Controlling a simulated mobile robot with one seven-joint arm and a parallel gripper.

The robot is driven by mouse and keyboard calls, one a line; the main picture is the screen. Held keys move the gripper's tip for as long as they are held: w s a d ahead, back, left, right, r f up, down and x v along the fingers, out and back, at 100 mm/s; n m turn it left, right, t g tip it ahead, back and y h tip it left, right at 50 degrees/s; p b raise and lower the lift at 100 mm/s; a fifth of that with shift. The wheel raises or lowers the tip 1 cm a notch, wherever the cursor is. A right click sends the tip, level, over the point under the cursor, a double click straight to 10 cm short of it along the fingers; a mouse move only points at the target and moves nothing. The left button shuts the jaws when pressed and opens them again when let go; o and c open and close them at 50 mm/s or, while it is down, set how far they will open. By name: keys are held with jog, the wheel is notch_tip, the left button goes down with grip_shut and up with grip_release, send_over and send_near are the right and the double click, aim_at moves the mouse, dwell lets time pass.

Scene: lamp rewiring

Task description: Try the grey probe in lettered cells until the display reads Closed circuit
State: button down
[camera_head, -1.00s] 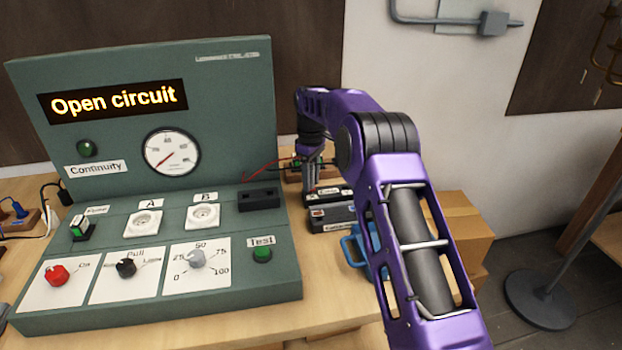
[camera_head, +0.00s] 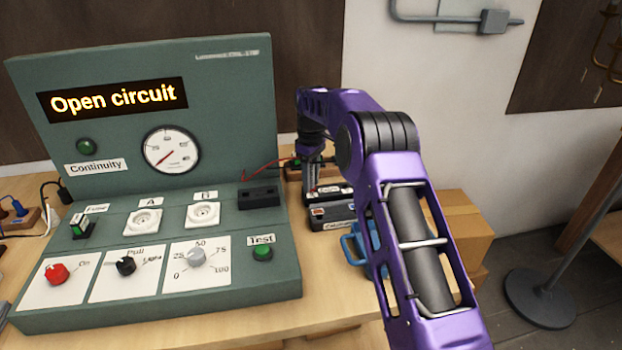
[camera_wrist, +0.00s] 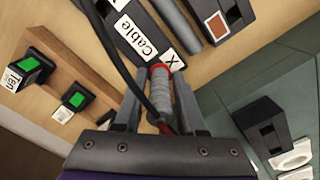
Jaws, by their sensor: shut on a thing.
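The display (camera_head: 113,100) on the green panel reads "Open circuit". My gripper (camera_head: 312,180) is pointed down over the dark boxes right of the panel. In the wrist view, my gripper (camera_wrist: 160,108) is shut on the grey probe (camera_wrist: 159,92), a ribbed grip with a red ring at its far end. The probe's end is at a dark box (camera_wrist: 122,14) with a "Cable" label (camera_wrist: 137,37) and an X label (camera_wrist: 172,58). I cannot tell whether the tip is inside a cell.
The green panel (camera_head: 240,120) stands left of my gripper, with a gauge (camera_head: 171,149), knobs and sockets A and B. A blue-handled object (camera_head: 352,246) and a cardboard box (camera_head: 465,225) are to the right. Green-buttoned blocks (camera_wrist: 75,100) sit on a wooden strip.

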jog(key=shift+f, duration=0.25)
jog(key=shift+c, duration=2)
grip_release()
